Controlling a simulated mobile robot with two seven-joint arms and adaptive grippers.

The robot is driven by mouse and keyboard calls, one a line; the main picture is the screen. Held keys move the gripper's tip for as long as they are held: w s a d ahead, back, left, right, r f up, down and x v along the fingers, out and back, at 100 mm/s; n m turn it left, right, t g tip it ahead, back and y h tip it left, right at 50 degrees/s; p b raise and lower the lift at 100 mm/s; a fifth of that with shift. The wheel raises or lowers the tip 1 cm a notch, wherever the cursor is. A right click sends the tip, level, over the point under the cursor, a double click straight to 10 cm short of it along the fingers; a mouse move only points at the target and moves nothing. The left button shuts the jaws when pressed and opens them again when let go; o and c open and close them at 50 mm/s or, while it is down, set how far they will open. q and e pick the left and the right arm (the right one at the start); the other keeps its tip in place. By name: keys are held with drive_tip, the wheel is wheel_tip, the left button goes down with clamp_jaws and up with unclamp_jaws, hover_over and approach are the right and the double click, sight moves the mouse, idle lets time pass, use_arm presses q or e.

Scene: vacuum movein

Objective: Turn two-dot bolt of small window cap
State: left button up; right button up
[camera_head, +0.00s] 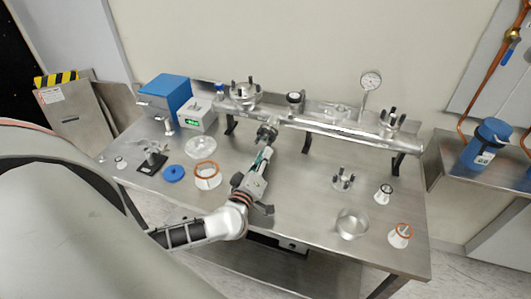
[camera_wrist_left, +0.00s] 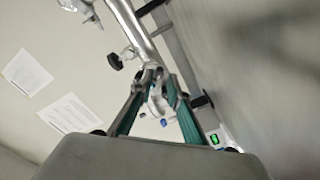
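My left gripper (camera_head: 264,158) reaches up over the table to a round metal fitting (camera_head: 267,133) on the front of the long steel tube (camera_head: 345,128). In the left wrist view, my left gripper (camera_wrist_left: 161,76) shows two teal fingers with a gap between them. A grey clamp-like part (camera_wrist_left: 156,98) shows between or just behind the fingers. I cannot tell whether they touch it. The small window cap and its two-dot bolt are not clearly made out; the gripper partly covers that area. My right gripper is in neither view.
An orange-ringed glass part (camera_head: 207,176), a blue disc (camera_head: 173,173) and a glass dish (camera_head: 201,147) lie left of my arm. A glass cylinder (camera_head: 352,224) and small fittings stand at the right. A blue box (camera_head: 165,95) stands at the back left.

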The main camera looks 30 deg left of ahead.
use_arm(q)
drive_tip(key=v, duration=1)
drive_tip(key=shift+a, duration=0.1)
